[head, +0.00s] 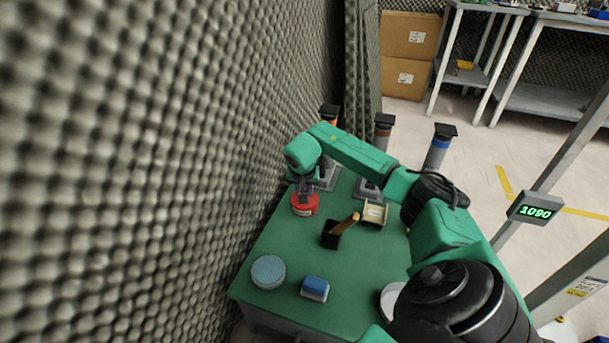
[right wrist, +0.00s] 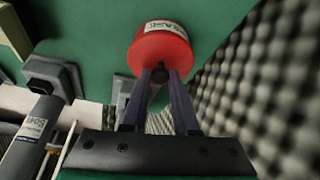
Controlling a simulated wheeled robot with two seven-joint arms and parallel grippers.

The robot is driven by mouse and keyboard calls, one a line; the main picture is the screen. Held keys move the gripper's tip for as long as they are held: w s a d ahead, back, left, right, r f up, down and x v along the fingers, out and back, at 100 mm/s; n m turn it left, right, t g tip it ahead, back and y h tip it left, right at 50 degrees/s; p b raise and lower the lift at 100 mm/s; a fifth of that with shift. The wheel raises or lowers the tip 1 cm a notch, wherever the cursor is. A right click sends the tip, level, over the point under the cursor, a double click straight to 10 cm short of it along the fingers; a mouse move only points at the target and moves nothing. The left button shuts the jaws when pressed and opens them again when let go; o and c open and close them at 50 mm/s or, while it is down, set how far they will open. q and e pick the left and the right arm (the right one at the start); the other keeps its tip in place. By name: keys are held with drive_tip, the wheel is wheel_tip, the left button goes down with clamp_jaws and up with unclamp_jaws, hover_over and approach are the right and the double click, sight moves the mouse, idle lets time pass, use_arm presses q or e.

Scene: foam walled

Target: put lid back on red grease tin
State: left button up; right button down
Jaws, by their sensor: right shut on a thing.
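The red grease tin (head: 304,206) stands on the green table near the foam wall, with a pale label on its side. My right gripper (head: 306,192) is directly above it, pointing down. In the right wrist view the fingers (right wrist: 160,76) are shut on the dark knob of the red lid (right wrist: 146,50). The lid lies against the tin, whose label (right wrist: 165,27) shows beyond it. I see no clear gap between lid and tin, but cannot tell whether the lid is fully seated. My left gripper is not in view.
A black box (head: 329,238) with a wooden-handled tool and a small tray (head: 383,213) stand nearby. A blue round thing (head: 268,271), a blue-and-white block (head: 315,289) and a white dish (head: 390,302) are nearer. The foam wall (head: 200,150) closes the left side.

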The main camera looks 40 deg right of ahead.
idle(0.3)
drive_tip(key=shift+c, duration=0.6)
unclamp_jaws()
wheel_tip(320, 180, up, 5)
drive_tip(key=p, duration=0.4)
drive_tip(key=shift+p, duration=0.3)
drive_tip(key=shift+r+p, duration=0.8)
drive_tip(key=shift+r, duration=0.25)
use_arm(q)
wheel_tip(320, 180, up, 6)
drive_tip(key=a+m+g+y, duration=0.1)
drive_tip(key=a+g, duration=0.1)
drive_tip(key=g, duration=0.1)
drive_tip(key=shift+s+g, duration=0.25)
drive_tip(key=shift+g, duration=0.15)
